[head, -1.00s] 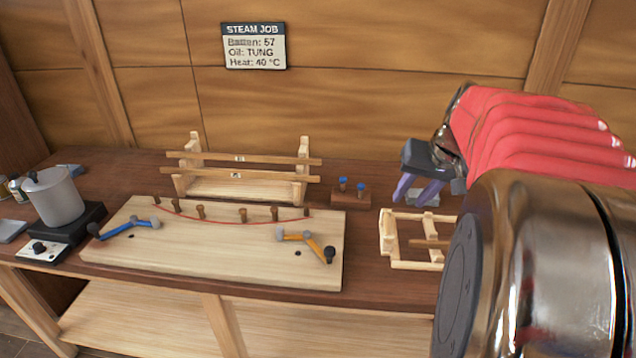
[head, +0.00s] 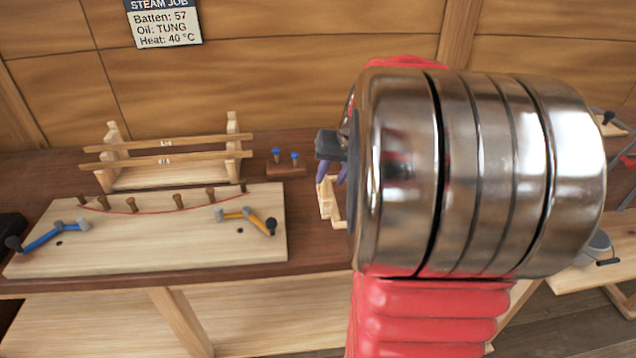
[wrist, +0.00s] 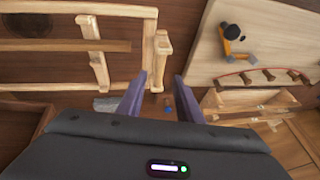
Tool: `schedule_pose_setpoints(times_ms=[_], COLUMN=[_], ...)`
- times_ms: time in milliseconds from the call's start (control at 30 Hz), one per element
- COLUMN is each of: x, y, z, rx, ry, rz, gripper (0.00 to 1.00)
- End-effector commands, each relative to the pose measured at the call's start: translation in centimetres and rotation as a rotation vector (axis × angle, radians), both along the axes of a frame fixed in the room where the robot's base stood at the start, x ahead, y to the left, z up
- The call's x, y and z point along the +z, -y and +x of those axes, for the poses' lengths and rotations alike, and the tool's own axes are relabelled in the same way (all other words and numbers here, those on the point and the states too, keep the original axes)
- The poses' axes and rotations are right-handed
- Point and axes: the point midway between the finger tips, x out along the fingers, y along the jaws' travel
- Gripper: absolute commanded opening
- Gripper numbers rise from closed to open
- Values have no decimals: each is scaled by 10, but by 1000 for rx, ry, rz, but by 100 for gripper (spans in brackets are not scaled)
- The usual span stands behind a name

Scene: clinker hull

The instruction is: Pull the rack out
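A low light-wood rack (head: 326,198) lies on the bench; in the head view my arm covers most of it. In the wrist view the rack (wrist: 98,52) fills the upper left as a frame of pale bars, with an upright end piece (wrist: 161,57) and a brown batten (wrist: 60,46) across it. My gripper (head: 332,182) hangs over the rack's left end in the head view. In the wrist view my gripper (wrist: 163,78) is open, its two purple fingers apart, with the end piece just beyond their tips. I cannot tell any contact; nothing shows between the fingers.
A second stand (head: 170,178) holds two battens at the back left. A pegged board (head: 140,240) with blue and orange clamps lies in front of it. A small block with blue-topped pegs (head: 287,171) stands just left of my gripper. Another bench (head: 590,275) is at right.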

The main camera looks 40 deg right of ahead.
Motion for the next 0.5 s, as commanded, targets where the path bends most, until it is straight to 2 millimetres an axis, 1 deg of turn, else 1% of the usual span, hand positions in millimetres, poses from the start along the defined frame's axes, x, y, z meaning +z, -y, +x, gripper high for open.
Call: schedule_pose_setpoints(times_ms=[33,100,300,500], x=[-8,-18,-39,-46], y=[0,1,3,3], z=[4,8,18,21], rx=[1,1,-1,0], ry=[-3,-1,-2,0], rz=[3,2,2,0], gripper=[32,32,32,32])
